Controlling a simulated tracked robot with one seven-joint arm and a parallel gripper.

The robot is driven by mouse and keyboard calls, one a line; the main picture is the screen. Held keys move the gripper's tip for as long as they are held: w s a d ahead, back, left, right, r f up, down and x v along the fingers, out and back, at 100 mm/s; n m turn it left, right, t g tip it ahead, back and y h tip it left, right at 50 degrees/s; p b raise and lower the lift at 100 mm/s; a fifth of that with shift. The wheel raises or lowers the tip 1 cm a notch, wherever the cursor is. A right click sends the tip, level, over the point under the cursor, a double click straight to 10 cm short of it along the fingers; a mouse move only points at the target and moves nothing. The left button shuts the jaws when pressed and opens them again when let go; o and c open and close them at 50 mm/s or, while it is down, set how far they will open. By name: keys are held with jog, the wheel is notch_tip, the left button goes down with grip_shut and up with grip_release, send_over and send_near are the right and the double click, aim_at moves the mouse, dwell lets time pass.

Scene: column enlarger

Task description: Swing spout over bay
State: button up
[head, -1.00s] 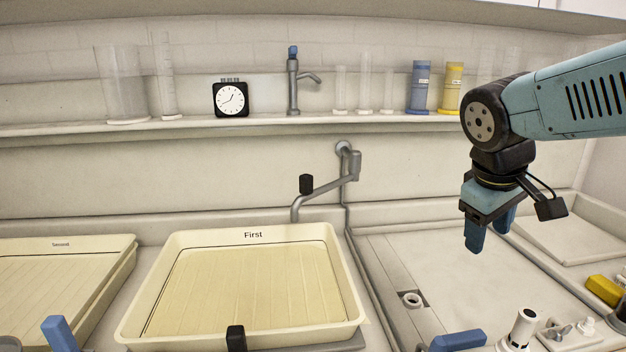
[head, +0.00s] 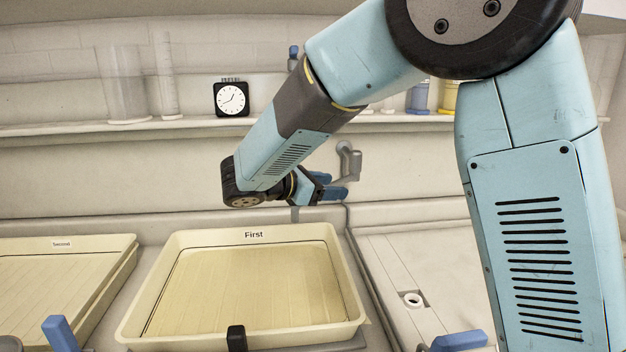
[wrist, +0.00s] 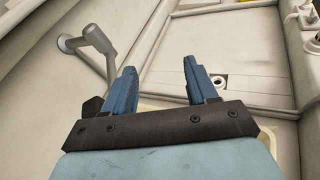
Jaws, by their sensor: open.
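The grey spout is fixed to the back wall; its wall joint (head: 350,163) shows in the head view. Its arm is mostly hidden behind my gripper, and its outlet points down near the back rim of the tray marked First. My gripper (head: 333,186) is open beside the spout, fingers pointing right. In the wrist view the spout (wrist: 96,38) runs down behind the left finger of my gripper (wrist: 160,86). A black piece (wrist: 91,106), probably the spout's knob, shows left of the fingers. Nothing shows between the fingers. The bay with a drain hole (head: 385,262) lies right of the tray.
The First tray (head: 348,318) and the Second tray (head: 122,250) stand at the front left and centre. A shelf with a clock (head: 231,99) and clear cylinders runs along the back wall. A blue block (head: 459,340) is at the bay's front. My arm hides the right side.

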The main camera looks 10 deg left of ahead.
jog(key=s+a+f+n+t, duration=0.15)
jog(key=a+n+t, duration=0.35)
jog(key=a, duration=0.8)
jog(key=shift+y, duration=0.4)
jog(key=x, duration=0.9)
jog(key=f+x, duration=0.1)
jog(key=x, duration=0.3)
jog(key=shift+w+d, duration=0.1)
jog(key=shift+w, duration=0.3)
jog(key=shift+c, duration=0.2)
grip_shut()
